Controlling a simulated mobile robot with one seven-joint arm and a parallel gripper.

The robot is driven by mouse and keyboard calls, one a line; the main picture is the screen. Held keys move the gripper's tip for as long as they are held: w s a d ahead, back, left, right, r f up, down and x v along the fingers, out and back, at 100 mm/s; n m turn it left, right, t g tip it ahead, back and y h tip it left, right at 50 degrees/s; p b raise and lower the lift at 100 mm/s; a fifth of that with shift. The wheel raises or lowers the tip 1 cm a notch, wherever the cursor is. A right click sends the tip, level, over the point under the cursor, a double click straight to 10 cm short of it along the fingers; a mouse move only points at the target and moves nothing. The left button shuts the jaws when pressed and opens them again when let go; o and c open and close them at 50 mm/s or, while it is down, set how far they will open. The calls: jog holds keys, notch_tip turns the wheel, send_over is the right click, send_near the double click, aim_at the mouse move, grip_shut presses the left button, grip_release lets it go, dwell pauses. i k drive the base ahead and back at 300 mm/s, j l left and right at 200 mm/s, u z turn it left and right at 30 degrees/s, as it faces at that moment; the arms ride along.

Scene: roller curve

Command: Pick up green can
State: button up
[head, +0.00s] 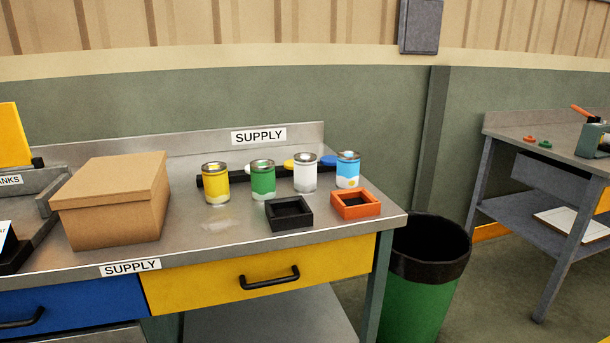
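The green can (263,182) stands upright on the metal supply table (220,235), with a silver lid and a white lower part. It is second from the left in a row of cans. A yellow can (216,185) stands to its left, with a small gap. A white can (305,174) and a blue can (347,171) stand to its right. My gripper is not in view.
A cardboard box (112,205) stands left of the cans. A black tray (289,213) and an orange tray (356,205) lie in front of them. A dark rack (213,181) with colored discs lies behind. A green bin (420,290) stands right of the table.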

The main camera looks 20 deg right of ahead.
aim_at(262, 170)
jog(key=i+l, duration=0.1)
jog(key=l, duration=0.35)
jog(key=i+l, duration=0.1)
jog(key=l, duration=0.35)
jog(key=i+l, duration=0.1)
jog(key=l, duration=0.35)
jog(key=i+l, duration=0.1)
jog(key=l, duration=0.35)
jog(key=i, duration=1)
jog(key=j+u, duration=0.05)
